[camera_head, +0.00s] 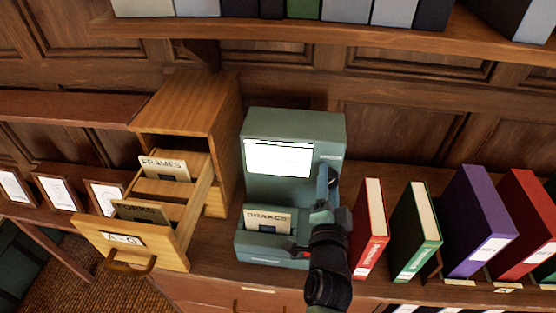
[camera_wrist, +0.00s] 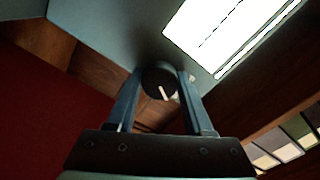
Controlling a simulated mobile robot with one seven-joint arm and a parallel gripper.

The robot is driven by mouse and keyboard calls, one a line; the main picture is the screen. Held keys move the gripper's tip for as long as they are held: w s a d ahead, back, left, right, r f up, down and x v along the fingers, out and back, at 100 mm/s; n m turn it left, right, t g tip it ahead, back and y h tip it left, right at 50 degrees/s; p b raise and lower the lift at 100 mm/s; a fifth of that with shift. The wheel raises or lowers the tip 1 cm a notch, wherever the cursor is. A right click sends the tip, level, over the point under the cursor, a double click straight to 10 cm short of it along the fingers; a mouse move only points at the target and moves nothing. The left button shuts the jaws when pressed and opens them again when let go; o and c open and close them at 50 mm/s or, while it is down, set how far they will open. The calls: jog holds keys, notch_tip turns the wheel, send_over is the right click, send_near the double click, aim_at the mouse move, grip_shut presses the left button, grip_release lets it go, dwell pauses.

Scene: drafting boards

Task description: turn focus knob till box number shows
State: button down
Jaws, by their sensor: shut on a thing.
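A grey-green viewer (camera_head: 310,124) stands on the wooden counter with a bright screen (camera_head: 278,160). The screen is mostly blank white with thin dark lines near one edge; I can read no number on it. A card lettered something like "DRAKES" (camera_head: 262,220) sits in the viewer's lower tray. My gripper (camera_head: 329,180) is at the viewer's right side. In the wrist view the dark round focus knob (camera_wrist: 160,80), with a white pointer mark, is between my two fingers, which are shut on it. In the head view my gripper hides the knob.
An open wooden card drawer (camera_head: 182,255) marked "A–G" stands left of the viewer, holding cards such as "FRAMES" (camera_head: 165,168). A red binder (camera_head: 372,225) and a green binder (camera_head: 415,235) stand close right of my arm. A shelf (camera_head: 270,35) of binders runs above.

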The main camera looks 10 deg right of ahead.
jog(key=m+p, duration=0.1)
jog(key=m, duration=0.1)
jog(key=shift+r+m, duration=0.15)
jog(key=shift+m, duration=1.15)
jog(key=shift+m+p, duration=0.3)
jog(key=shift+m, duration=0.4)
jog(key=m, duration=0.3)
jog(key=shift+m, duration=0.3)
